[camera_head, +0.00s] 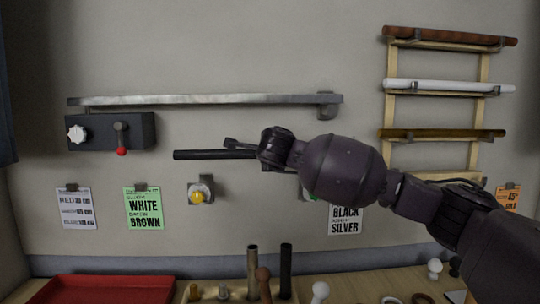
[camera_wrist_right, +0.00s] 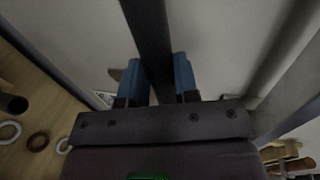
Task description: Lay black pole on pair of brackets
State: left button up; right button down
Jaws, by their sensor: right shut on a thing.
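The black pole (camera_head: 200,154) is held level in front of the wall, its free end pointing left. My right gripper (camera_head: 243,149) is shut on it. In the right wrist view the pole (camera_wrist_right: 149,35) runs between the two blue fingertips (camera_wrist_right: 160,80). A wooden wall rack (camera_head: 389,108) at the right has bracketed rungs holding a red-brown, a white and a gold pole. Its lowest visible rung (camera_head: 425,175) looks empty, but my right arm partly covers it. Two wall fittings, one with a yellow knob (camera_head: 198,197), sit below the pole; my arm partly hides the other. My left gripper is not in view.
A metal rail (camera_head: 200,100) spans the wall above the pole, over a dark box (camera_head: 110,131) with a red-tipped lever. On the table are a red tray (camera_head: 105,289), upright brown and black tubes (camera_head: 286,270), and several small knobs. Paper signs hang on the wall.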

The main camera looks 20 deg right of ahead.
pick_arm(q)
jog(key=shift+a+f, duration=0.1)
pick_arm(e)
jog(key=shift+a, duration=0.15)
pick_arm(q)
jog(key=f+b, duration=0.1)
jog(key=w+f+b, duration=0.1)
jog(key=b, duration=0.1)
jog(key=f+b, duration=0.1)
jog(key=b, duration=0.1)
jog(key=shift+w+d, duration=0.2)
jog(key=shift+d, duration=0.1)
pick_arm(e)
notch_tip(320, 180, down, 8)
jog(key=shift+f, duration=0.2)
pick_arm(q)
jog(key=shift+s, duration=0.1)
pick_arm(e)
jog(key=shift+r, duration=0.1)
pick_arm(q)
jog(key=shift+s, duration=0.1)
pick_arm(e)
jog(key=c, duration=0.8)
grip_release()
